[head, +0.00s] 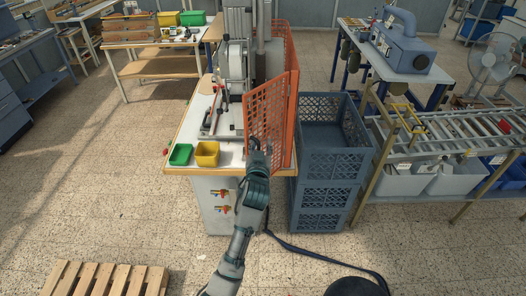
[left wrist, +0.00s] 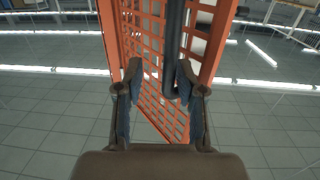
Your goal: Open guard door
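The guard door is an orange mesh panel (head: 268,112) at the front right of the stamping machine (head: 235,75) on the bench. It stands upright at an angle to a second orange mesh panel behind it. My left gripper (head: 254,148) is at the door's lower left edge. In the left wrist view the mesh door (left wrist: 150,60) stands beyond and between the fingers of my left gripper (left wrist: 158,82). The fingers are apart. A dark upright bar (left wrist: 173,45) on the door lies between them, closer to the right finger. Contact cannot be told. My right gripper is not in view.
A green bin (head: 181,154) and a yellow bin (head: 207,154) sit at the bench's front edge, left of the gripper. Stacked dark blue crates (head: 325,165) stand close to the bench's right. A roller conveyor (head: 460,130) is further right. A wooden pallet (head: 105,280) lies front left.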

